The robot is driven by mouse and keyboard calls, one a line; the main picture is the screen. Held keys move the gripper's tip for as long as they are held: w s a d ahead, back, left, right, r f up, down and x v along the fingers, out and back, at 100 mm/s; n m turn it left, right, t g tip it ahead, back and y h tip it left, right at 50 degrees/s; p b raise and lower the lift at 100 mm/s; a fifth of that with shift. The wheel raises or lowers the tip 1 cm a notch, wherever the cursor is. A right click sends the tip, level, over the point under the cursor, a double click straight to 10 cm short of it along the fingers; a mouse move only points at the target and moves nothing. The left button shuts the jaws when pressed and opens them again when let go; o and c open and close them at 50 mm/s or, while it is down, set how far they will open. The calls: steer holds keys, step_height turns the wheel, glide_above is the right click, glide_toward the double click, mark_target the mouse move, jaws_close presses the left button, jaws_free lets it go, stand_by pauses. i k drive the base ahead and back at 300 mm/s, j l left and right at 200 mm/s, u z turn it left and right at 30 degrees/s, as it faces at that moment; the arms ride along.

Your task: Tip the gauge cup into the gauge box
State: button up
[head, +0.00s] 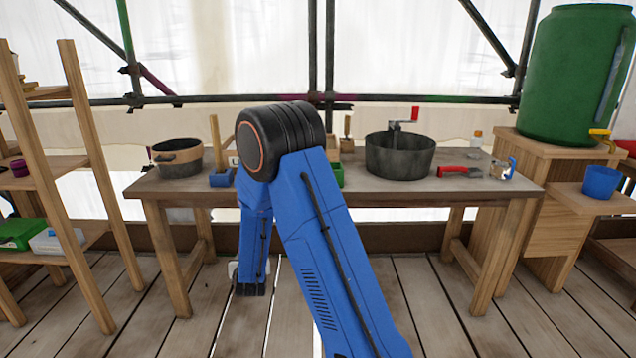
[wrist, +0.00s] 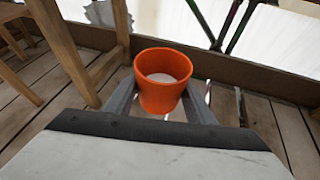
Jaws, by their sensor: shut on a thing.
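An orange cup (wrist: 160,97), which I take for the gauge cup, is in the wrist view. My gripper (wrist: 160,103) is shut on it, with one grey finger on each side. The cup's mouth faces up towards the camera, and something whitish shows inside. Behind it are floor planks, so it is held away from the tabletop. In the head view the cup is hidden behind my blue arm, low in front of the table. I cannot make out the gauge box for certain; my arm covers the middle of the table.
The wooden table (head: 400,189) holds a dark pot (head: 178,160), a large grey pan (head: 400,158), a red-handled tool (head: 458,171) and small blocks. A shelf rack (head: 85,150) stands left. A green barrel (head: 575,75) and blue cup (head: 601,182) are right. Plank floor is open in front.

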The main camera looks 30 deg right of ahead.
mark_target(337, 168)
steer(key=j+z, duration=0.8)
steer(key=z, duration=0.15)
steer(key=i, duration=0.05)
